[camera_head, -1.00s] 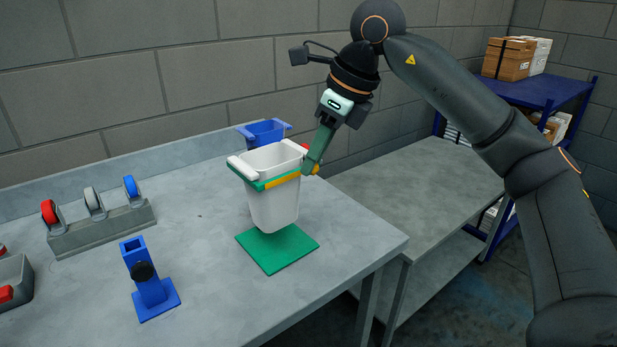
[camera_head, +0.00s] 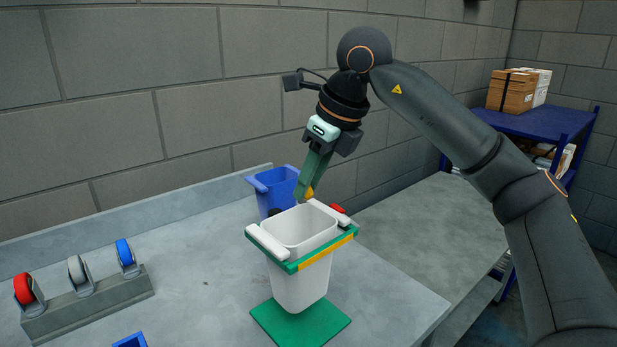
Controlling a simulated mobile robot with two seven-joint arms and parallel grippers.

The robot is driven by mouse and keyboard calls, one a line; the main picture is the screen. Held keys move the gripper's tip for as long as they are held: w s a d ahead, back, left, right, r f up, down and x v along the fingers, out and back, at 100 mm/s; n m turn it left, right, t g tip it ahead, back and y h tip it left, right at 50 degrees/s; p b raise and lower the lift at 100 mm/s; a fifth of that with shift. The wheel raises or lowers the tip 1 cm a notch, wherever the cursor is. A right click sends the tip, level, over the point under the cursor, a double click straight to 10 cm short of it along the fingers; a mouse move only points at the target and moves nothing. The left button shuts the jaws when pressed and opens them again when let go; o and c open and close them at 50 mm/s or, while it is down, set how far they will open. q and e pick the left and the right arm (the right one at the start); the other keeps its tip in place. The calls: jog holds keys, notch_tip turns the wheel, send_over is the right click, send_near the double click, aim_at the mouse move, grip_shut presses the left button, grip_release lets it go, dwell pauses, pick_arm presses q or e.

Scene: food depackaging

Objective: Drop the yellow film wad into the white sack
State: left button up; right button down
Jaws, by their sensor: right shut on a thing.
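The white sack (camera_head: 298,283) is an open, tapered white container. It hangs in a green and yellow frame (camera_head: 317,256) above a green mat (camera_head: 301,326) on the table. My right gripper (camera_head: 304,194) points down just above the back rim of the sack's mouth. It is shut on the small yellow film wad (camera_head: 309,194), which is partly hidden by the green fingers. I cannot tell whether the wad is right over the opening or just behind it. My left gripper is out of view.
A blue bin (camera_head: 268,201) stands close behind the sack. A small red thing (camera_head: 338,208) shows by the frame's right end. Bare tabletop (camera_head: 195,265) lies between.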

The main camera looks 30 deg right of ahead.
aim_at(312, 196)
notch_tip(312, 196, down, 4)
jog(key=b, duration=0.3)
jog(key=shift+f, duration=0.25)
jog(key=c, duration=0.6)
grip_release()
jog(key=shift+r, duration=0.15)
jog(key=p+v, duration=0.2)
jog(key=v, duration=1)
jog(key=shift+r, duration=0.15)
